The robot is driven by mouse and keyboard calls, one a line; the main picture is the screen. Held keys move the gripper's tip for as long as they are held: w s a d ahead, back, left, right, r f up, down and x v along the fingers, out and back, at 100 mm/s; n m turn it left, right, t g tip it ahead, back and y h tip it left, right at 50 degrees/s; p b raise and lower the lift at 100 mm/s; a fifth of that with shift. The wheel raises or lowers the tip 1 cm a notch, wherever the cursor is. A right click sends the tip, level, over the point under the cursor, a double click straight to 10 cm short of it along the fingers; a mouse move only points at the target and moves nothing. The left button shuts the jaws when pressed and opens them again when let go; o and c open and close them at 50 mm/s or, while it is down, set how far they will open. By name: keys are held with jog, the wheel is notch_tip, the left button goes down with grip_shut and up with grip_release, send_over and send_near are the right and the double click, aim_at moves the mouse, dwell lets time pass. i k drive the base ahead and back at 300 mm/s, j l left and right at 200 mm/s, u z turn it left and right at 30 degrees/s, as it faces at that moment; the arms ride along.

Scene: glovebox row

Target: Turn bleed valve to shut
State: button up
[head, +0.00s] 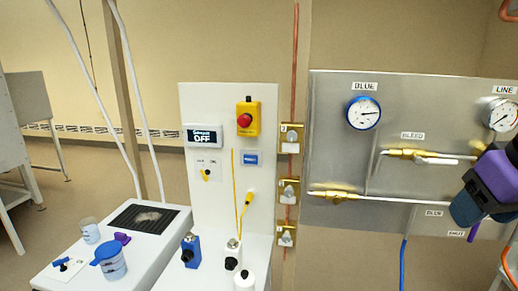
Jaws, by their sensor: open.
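The bleed valve (408,153) is a brass fitting on the grey metal panel, under a label reading BLEED. A pale lever or pipe runs right from it, roughly level, toward my gripper. My gripper (480,193), purple and dark blue, is at the right edge of the head view, below and right of the valve. It is open, with nothing seen between its fingers. It looks apart from the bleed valve's brass body. It hides part of the panel and piping behind it, so I cannot tell whether it touches the lever's far end.
A blue-rimmed gauge (363,113) and a LINE gauge (501,114) sit on the panel. A second brass valve (334,195) is lower left. A white board (228,140) with a red button (244,120) stands left. A blue hose (403,263) hangs below.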

aim_at(436, 162)
jog(key=u, duration=0.35)
jog(key=j+z, duration=0.2)
jog(key=j, duration=0.25)
jog(key=z, duration=0.9)
jog(key=k+l, duration=0.05)
